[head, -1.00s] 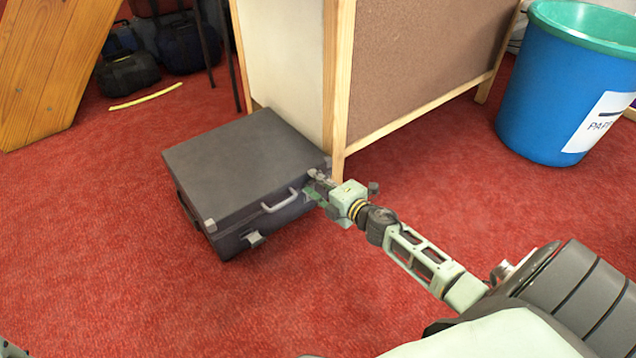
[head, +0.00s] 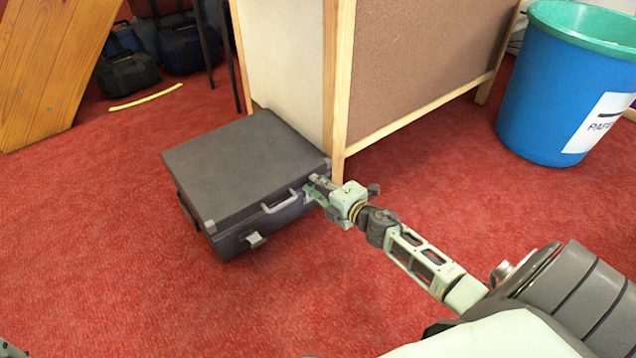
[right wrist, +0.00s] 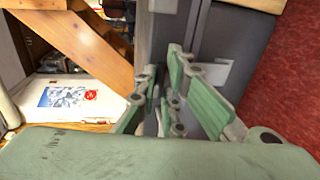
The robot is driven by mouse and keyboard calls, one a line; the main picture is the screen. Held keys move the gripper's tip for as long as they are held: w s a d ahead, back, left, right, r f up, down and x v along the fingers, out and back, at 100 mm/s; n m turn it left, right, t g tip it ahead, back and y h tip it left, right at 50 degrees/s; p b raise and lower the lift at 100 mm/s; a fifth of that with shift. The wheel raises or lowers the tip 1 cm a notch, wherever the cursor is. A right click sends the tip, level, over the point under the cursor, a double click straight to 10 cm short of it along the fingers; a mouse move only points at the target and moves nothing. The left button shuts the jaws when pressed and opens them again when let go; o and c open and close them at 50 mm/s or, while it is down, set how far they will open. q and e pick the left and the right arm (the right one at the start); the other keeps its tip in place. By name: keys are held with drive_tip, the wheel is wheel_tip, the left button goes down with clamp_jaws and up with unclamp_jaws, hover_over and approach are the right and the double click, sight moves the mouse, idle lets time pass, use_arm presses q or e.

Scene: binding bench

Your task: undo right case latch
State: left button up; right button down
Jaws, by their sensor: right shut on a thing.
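A dark grey case (head: 245,165) lies flat on the red carpet, its lid down. A grey handle (head: 280,202) is on its front side. The left latch (head: 253,240) sticks out from the front. My right gripper (head: 311,190) is at the right end of that front, shut on the right latch, which its fingers mostly hide. In the right wrist view, the green fingers (right wrist: 180,95) are against the case (right wrist: 235,38), beside a pale metal plate (right wrist: 212,70).
A wood-framed panel unit (head: 340,90) stands right behind the case, close to my right gripper. A blue bin (head: 550,95) stands at the far right. A wooden board (head: 50,70) leans at the left. Red carpet in front is clear.

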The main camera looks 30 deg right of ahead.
drive_tip(key=s+f, duration=0.4)
drive_tip(key=s, duration=0.1)
drive_tip(key=shift+s+d+f, duration=0.25)
drive_tip(key=shift+s+f, duration=0.05)
idle(0.4)
drive_tip(key=shift+w, duration=0.1)
drive_tip(key=c, duration=2)
unclamp_jaws()
drive_tip(key=shift+w+a+f, duration=0.1)
drive_tip(key=shift+w+a, duration=0.05)
drive_tip(key=shift+o, duration=0.7)
drive_tip(key=shift+s, duration=0.2)
drive_tip(key=v, duration=1.1)
drive_tip(key=shift+s+r, duration=0.25)
drive_tip(key=shift+s, duration=0.05)
